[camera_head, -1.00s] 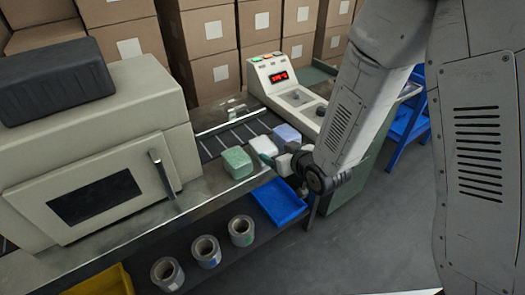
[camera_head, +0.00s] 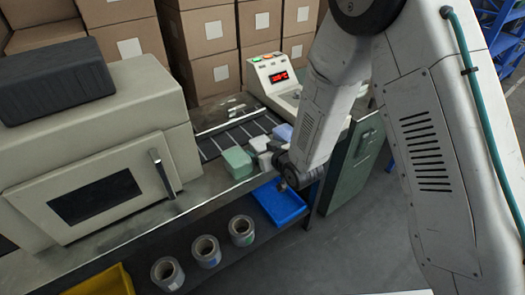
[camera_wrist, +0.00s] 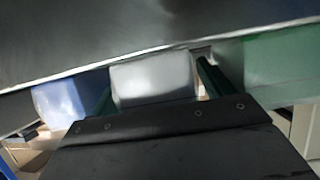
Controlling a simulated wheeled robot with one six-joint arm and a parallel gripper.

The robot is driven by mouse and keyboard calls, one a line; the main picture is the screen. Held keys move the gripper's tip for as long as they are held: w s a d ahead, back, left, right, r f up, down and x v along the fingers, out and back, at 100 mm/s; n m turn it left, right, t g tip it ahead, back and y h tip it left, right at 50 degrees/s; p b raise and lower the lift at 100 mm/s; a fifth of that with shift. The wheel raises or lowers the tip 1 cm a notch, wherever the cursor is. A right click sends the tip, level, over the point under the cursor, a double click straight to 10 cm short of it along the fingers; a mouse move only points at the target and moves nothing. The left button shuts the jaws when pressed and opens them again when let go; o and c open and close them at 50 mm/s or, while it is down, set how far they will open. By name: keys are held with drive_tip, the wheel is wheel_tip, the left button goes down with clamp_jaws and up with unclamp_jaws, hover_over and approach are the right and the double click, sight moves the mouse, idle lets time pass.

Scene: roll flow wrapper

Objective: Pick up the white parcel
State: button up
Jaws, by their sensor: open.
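The white parcel (camera_head: 259,144) sits between the green parcel (camera_head: 237,161) and the blue parcel (camera_head: 284,132) in the head view, partly hidden by my gripper (camera_head: 267,158). In the wrist view the white parcel (camera_wrist: 152,80) is in the middle, with the blue parcel (camera_wrist: 62,98) on the left and the green parcel (camera_wrist: 282,58) on the right. My gripper is open and right at the white parcel. One dark finger shows in the gap between the white and green parcels; the other finger is hard to make out.
The wrapper machine (camera_head: 95,140) stands at left with a dark block (camera_head: 58,80) on top. A control box (camera_head: 273,77) is behind the parcels. A blue bin (camera_head: 280,203) and several film rolls (camera_head: 207,250) are below the bench edge. Cartons (camera_head: 205,45) line the back.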

drive_tip(key=c, duration=1.2)
drive_tip(key=shift+r, duration=0.1)
